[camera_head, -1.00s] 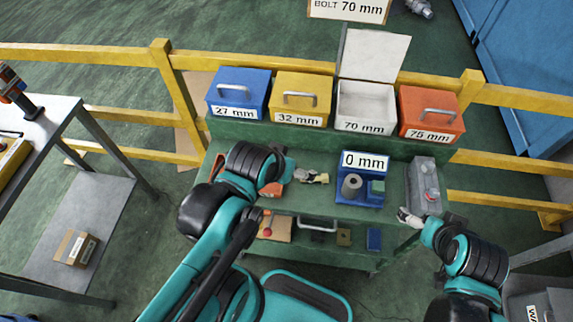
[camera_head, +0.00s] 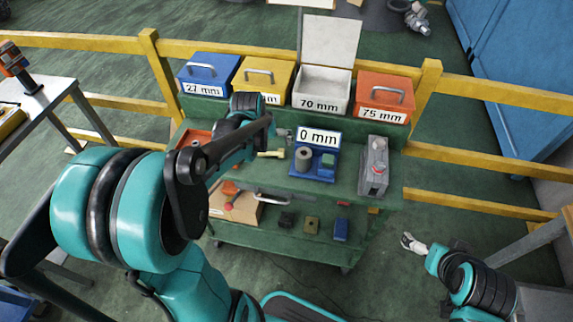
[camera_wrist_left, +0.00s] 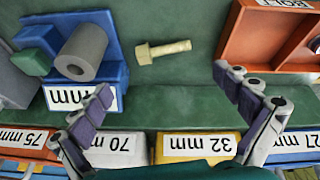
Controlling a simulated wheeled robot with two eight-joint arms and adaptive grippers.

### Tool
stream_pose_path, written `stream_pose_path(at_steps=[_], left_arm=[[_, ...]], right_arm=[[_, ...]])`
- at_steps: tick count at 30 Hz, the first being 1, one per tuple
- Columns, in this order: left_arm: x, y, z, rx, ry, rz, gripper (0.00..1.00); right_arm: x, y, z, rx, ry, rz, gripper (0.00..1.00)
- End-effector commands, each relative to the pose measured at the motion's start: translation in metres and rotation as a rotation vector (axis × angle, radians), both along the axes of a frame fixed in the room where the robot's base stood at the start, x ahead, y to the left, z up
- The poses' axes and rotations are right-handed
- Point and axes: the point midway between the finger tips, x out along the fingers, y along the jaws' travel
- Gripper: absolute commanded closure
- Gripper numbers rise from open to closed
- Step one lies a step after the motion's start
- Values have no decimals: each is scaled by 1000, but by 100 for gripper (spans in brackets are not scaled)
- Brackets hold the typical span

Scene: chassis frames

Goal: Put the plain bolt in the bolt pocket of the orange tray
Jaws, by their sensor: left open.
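The plain bolt (camera_head: 270,154) is beige and lies on the green cart top, left of the blue gauge. In the left wrist view the bolt (camera_wrist_left: 165,51) lies flat between the gauge and the orange tray (camera_wrist_left: 262,60). The orange tray (camera_head: 192,138) is partly hidden by my left arm in the head view; part of a label shows in the wrist view. My left gripper (camera_wrist_left: 163,82) is open and empty, its fingers spread above the cart, apart from the bolt. My right gripper (camera_head: 412,243) is off the cart's right side; its jaws are too small to judge.
The blue gauge (camera_head: 313,172) reading 0 mm holds a grey cylinder. A grey box with a red button (camera_head: 375,166) stands right of it. Blue, yellow, white and orange bins line the back; the white bin (camera_head: 321,88) is open. A lower shelf (camera_head: 270,232) holds small items.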

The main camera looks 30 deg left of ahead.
Motion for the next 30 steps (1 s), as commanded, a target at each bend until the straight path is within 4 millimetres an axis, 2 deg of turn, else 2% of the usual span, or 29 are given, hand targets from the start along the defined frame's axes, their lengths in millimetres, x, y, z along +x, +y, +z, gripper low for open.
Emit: stream_pose_path(at_steps=[11, 18, 26, 30], left_arm=[[14, 5, -37, 0, 1, 2, 0], [28, 9, -71, -1, 1, 1, 0], [29, 9, -72, -1, 1, 1, 0], [29, 9, -72, -1, 1, 1, 37]], right_arm=[[0, 0, -20, 0, 0, 0, 1], [0, 0, -42, 0, 0, 0, 1], [0, 0, -41, 0, 0, 0, 1], [0, 0, -41, 0, 0, 0, 1]])
